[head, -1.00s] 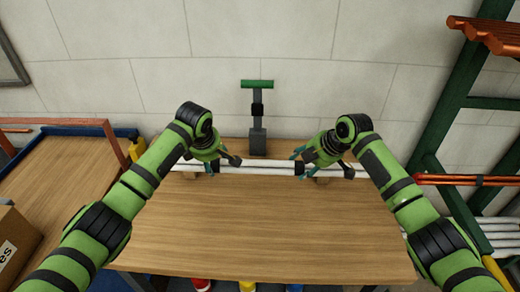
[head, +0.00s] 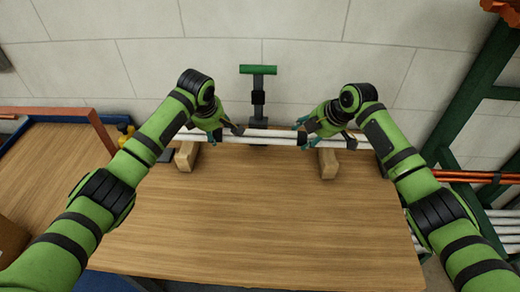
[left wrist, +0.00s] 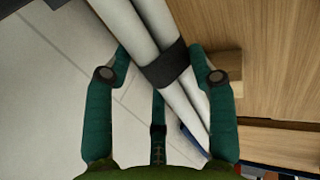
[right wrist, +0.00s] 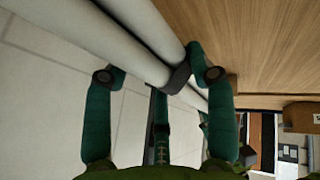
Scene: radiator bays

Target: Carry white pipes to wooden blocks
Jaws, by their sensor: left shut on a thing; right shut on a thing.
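A bundle of long white pipes (head: 270,138) with dark bands runs left to right near the back edge of the wooden table. My left gripper (head: 228,131) is shut on the pipes left of their middle; the left wrist view shows the pipes (left wrist: 140,35) and a dark band between its fingers. My right gripper (head: 314,132) is shut on them further right; the right wrist view shows the pipes (right wrist: 135,35) too. The left wooden block (head: 187,156) and right wooden block (head: 328,163) show below the pipes. I cannot tell whether the pipes touch the blocks.
The wooden table (head: 250,220) is bare in front of the blocks. A grey stand with a green top bar (head: 258,70) rises behind the pipes near the wall. A green rack (head: 470,95) with orange and white pipes is at the right. A blue-edged wooden surface (head: 55,165) is at the left.

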